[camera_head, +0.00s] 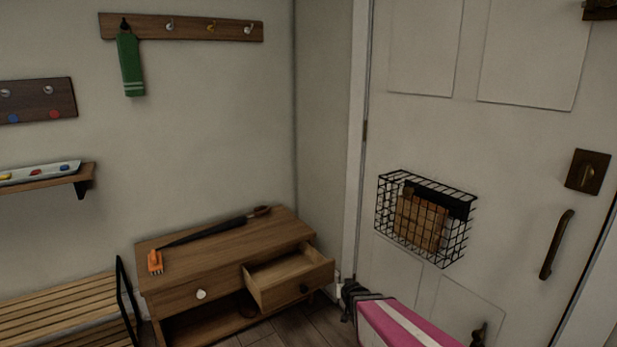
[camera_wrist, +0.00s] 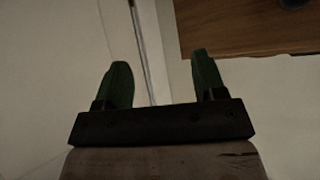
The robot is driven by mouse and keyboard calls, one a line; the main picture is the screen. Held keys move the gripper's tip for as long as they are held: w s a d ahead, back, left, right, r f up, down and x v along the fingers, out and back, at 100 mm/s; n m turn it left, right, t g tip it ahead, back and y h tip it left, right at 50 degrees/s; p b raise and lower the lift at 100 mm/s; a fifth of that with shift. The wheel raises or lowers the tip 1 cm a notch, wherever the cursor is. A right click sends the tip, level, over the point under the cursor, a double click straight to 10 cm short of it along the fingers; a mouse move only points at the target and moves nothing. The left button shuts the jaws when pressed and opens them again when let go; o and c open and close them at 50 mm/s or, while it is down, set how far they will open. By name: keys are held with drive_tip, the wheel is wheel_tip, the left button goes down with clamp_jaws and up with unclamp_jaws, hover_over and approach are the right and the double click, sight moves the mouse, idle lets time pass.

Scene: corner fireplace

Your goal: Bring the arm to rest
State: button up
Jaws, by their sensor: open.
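My gripper (camera_wrist: 165,77) shows in the wrist view with two green fingers standing well apart. It is open, with nothing between the fingers. Beyond the fingers are a pale wall and a light vertical edge. A brown wooden surface (camera_wrist: 245,28) with a dark round spot fills the top right of that view, apart from the fingers. I cannot make out my gripper in the head view.
A wooden cabinet (camera_head: 200,275) has its right drawer (camera_head: 285,275) pulled open. A wire basket (camera_head: 425,220) hangs on the door (camera_head: 525,145). A pink, white-striped thing (camera_head: 385,325) stands at bottom right.

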drive_tip(key=s+d+r+g, duration=0.2)
drive_tip(key=s+r+g, duration=0.3)
drive_tip(key=s, duration=0.4)
drive_tip(key=s+d+r+g, duration=0.1)
drive_tip(key=s+r+g, duration=0.4)
drive_tip(key=s, duration=0.3)
drive_tip(key=shift+s+d+r+g, duration=0.3)
drive_tip(key=shift+s+d+r, duration=0.05)
drive_tip(key=shift+d+r, duration=0.05)
